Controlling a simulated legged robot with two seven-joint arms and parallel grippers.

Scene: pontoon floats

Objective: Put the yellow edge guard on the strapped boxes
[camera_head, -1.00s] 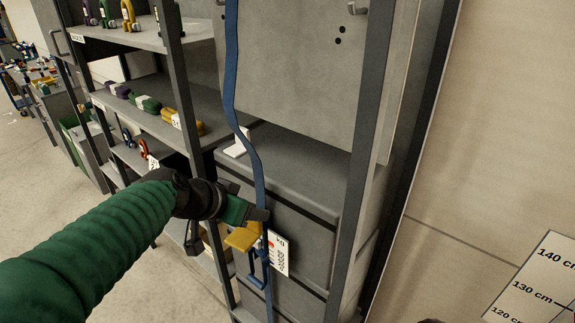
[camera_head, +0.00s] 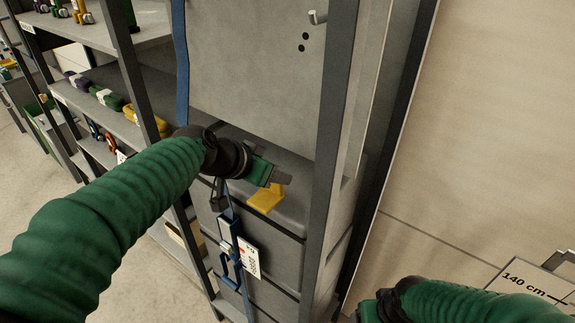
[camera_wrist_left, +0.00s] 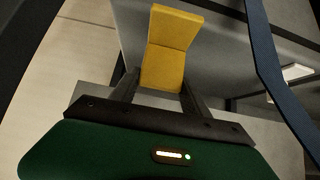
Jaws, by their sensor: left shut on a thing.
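My left gripper (camera_head: 275,180) is shut on the yellow edge guard (camera_head: 266,198), an L-shaped piece, and holds it in front of the upper part of the grey boxes (camera_head: 273,240). In the left wrist view the guard (camera_wrist_left: 170,47) sits between the two fingers (camera_wrist_left: 158,88). Whether it touches the box edge I cannot tell. A blue strap (camera_head: 182,70) runs down the boxes left of the gripper, with a blue buckle (camera_head: 229,236) low on the front; the strap also shows in the left wrist view (camera_wrist_left: 275,70). My right arm shows at the lower right; its fingertips are out of view.
A grey upright post (camera_head: 333,150) stands right of the boxes. A grey panel (camera_head: 255,70) hangs above them. Shelves with coiled straps (camera_head: 108,97) stand at the left. A white tag (camera_head: 249,256) hangs by the buckle.

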